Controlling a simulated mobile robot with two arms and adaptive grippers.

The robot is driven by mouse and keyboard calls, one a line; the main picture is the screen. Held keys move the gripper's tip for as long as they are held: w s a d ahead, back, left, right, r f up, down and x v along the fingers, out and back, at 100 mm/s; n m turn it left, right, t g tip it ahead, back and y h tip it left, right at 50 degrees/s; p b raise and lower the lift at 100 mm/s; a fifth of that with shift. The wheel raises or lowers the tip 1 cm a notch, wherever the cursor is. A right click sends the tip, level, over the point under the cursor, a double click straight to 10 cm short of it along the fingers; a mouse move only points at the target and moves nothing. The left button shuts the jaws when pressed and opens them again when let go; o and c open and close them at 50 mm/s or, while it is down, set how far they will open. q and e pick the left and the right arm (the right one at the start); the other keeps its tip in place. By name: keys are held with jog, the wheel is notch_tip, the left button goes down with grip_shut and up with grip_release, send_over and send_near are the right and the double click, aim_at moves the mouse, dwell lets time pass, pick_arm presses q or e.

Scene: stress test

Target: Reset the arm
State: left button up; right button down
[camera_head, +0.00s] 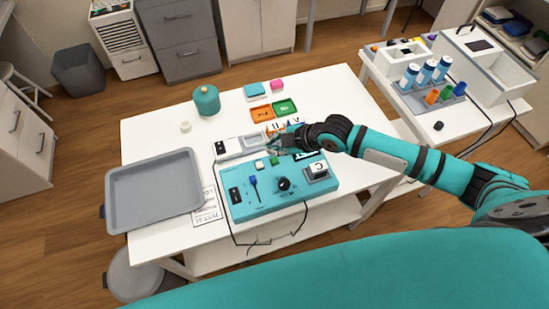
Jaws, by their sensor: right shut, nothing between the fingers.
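My right arm, teal and black, reaches in from the right over the white table (150,238). My right gripper (272,146) is at the table's middle, above the back edge of a teal control box (240,207). Its jaws are shut and hold nothing that I can see. The box carries a blue lever (254,182), a black knob (284,185), a small green block (274,161) and a grey piece marked C (319,169). A white device with a screen (228,147) lies behind the box, close to the gripper. My left gripper does not show.
A grey tray (155,187) sits at the table's left edge. The table's back right is clear.

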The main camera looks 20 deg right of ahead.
dwell(0.4)
jog(key=s+a+m, duration=0.4)
jog(key=s+a, duration=0.2)
jog(key=s, duration=0.3)
jog(key=s+d+m+g+h, duration=0.3)
jog(key=s+d+m+h, duration=0.3)
jog(key=s+d+m, duration=0.75)
jog(key=s+a+f+n+g+b, duration=0.1)
jog(key=s+f+b, duration=0.1)
jog(key=f, duration=1.2)
jog(key=s+a+f+n+b, duration=0.1)
jog(key=f+b, duration=0.1)
jog(key=f, duration=1.2)
jog(key=s+d+f+g+b, duration=0.1)
jog(key=s+d+f+b, duration=0.1)
jog(key=s+f, duration=1.5)
notch_tip(320, 180, down, 4)
jog(key=shift+d+r+g+b, duration=0.2)
jog(key=shift+d+g+b, duration=0.15)
jog(key=shift+d, duration=0.45)
